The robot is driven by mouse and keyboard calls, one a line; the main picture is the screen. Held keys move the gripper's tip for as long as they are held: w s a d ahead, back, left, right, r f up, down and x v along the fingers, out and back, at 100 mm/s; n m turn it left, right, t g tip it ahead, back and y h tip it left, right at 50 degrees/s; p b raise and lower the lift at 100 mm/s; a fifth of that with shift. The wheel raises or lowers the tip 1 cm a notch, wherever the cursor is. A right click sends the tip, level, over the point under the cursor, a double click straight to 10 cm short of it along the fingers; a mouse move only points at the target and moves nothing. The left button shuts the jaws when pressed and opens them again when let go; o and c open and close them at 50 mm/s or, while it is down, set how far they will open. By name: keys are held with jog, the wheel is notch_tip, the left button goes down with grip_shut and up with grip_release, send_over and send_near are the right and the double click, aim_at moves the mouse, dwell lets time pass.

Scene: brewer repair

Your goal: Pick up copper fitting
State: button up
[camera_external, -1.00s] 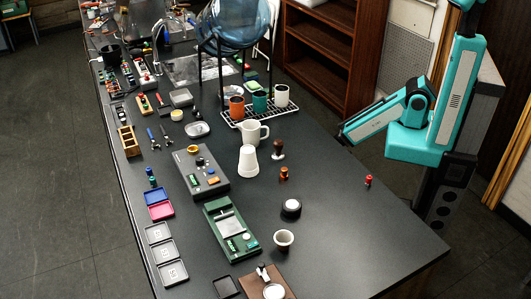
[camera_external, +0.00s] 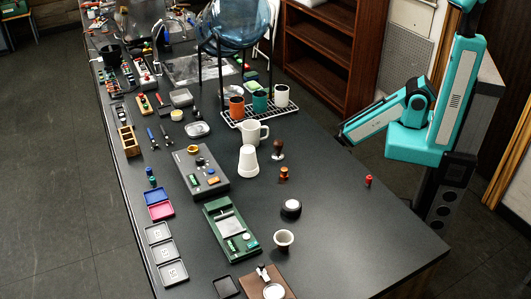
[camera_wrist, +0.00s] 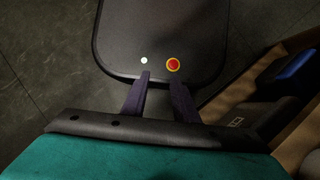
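A small copper-orange piece (camera_external: 284,174), which looks like the copper fitting, stands on the dark bench right of the white cone-shaped cup. It is too small to make out its exact shape. My arm is folded beside the bench at the right, and my gripper cannot be made out in the external view. In the wrist view my gripper (camera_wrist: 159,77) has its two dark fingers apart with nothing between them. They point over a dark rounded panel bearing a red-and-yellow round part and a white dot. The copper piece does not show in the wrist view.
A white cone-shaped cup (camera_external: 248,161), a brown-knobbed tamper (camera_external: 278,150) and a small red part (camera_external: 368,180) stand near the copper piece. Grey (camera_external: 215,183) and green (camera_external: 218,250) units lie left. The bench's right side is mostly clear.

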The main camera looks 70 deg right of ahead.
jog(key=o, duration=0.3)
jog(key=shift+o, duration=0.2)
